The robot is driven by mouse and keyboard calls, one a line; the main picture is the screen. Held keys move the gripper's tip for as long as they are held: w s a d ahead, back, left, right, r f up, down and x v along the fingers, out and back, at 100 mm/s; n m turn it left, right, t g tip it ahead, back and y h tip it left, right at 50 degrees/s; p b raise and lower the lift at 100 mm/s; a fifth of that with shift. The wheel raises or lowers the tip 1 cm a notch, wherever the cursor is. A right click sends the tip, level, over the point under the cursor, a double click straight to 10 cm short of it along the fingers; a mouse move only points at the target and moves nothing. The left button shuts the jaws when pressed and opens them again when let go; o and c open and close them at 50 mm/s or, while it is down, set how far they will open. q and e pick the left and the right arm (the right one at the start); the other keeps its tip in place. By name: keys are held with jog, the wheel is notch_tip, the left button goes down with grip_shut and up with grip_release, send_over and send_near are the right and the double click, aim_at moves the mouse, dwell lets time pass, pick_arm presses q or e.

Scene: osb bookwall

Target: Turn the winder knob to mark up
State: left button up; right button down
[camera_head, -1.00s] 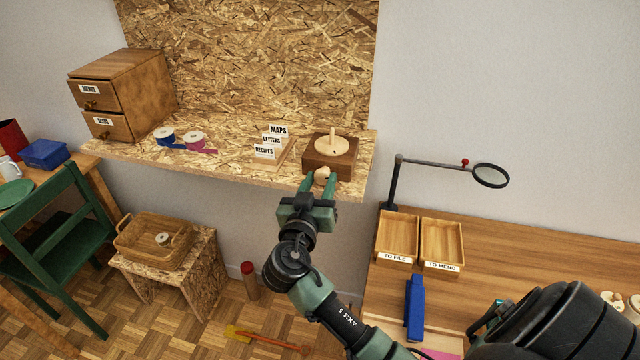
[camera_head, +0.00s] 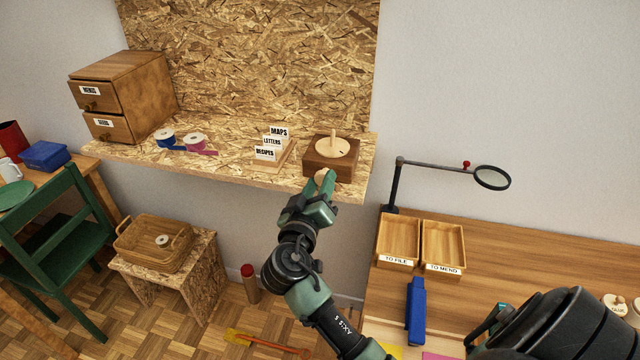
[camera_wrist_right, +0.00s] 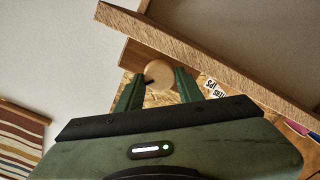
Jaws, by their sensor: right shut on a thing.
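The winder is a dark wooden box (camera_head: 343,168) with a pale disc and upright peg on top, on the right end of the chipboard shelf. Its round pale knob (camera_head: 320,175) is on the front side, partly hidden by my fingers. My right gripper (camera_head: 324,181) is shut on the knob, with its jaws tilted. In the right wrist view the knob (camera_wrist_right: 158,73) sits between the two green fingers of the gripper (camera_wrist_right: 157,88). A small dark mark shows low on the knob's left side in that tilted view. My left gripper is not in view.
A label stand (camera_head: 272,152), two ribbon rolls and a drawer cabinet (camera_head: 122,95) share the shelf (camera_head: 225,172). At right, a desk (camera_head: 545,262) holds two trays (camera_head: 398,240) and a magnifier (camera_head: 490,178) on an arm. A stool with a basket (camera_head: 155,245) stands below left.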

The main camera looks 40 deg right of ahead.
jog(key=c, duration=0.9)
grip_release()
